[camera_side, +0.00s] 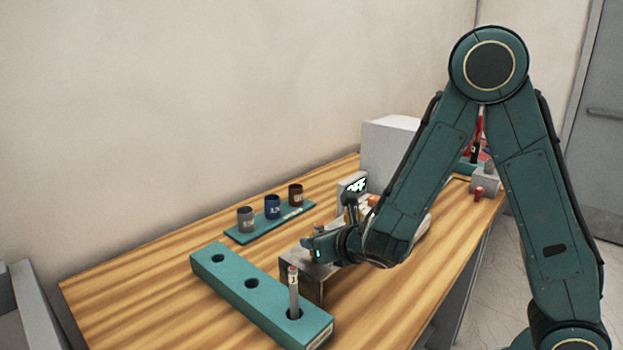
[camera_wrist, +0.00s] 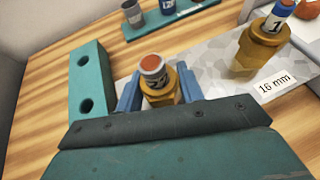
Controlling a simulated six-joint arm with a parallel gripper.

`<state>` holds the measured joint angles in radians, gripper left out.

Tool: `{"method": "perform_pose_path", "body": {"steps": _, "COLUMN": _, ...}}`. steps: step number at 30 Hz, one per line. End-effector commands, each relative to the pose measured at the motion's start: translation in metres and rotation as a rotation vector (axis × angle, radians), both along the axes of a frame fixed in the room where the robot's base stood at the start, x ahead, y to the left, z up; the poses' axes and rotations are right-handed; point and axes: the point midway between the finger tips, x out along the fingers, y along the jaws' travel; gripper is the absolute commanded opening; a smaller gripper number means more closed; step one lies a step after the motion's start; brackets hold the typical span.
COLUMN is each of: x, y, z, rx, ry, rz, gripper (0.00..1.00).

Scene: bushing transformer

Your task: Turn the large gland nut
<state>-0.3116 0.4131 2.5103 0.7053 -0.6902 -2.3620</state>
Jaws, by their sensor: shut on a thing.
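My gripper (camera_wrist: 159,90) has its blue fingers shut on a brass gland nut (camera_wrist: 159,98), one finger on each side. A grey rod with an orange-red end (camera_wrist: 153,66) stands up through this nut. A second brass gland nut (camera_wrist: 258,50) sits to the right on the pale metal plate (camera_wrist: 215,68), with a blue-topped rod (camera_wrist: 278,14) in it and a "16 mm" label beside it. In the side view my gripper (camera_side: 312,250) is low over the metal box (camera_side: 300,276); the held nut is mostly hidden there.
A teal block with holes (camera_side: 233,278) stands at the front left, a grey rod (camera_side: 293,295) upright in its right hole. Behind it, a teal strip (camera_side: 246,234) bears grey, blue and brown cups. A small display (camera_side: 355,186) and a grey box (camera_side: 388,145) stand farther back.

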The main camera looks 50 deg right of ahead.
Motion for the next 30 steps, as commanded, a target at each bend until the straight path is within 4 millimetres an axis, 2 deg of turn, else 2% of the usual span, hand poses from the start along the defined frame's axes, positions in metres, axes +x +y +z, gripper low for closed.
{"method": "perform_pose_path", "body": {"steps": 16, "x": -0.0005, "y": 0.0004, "z": -0.0010, "rx": 0.002, "ry": 0.003, "rz": 0.033, "gripper": 0.15}}
{"method": "perform_pose_path", "body": {"steps": 30, "x": -0.0020, "y": -0.0005, "z": -0.0037, "rx": 0.003, "ry": 0.013, "rz": 0.155, "gripper": 0.15}}
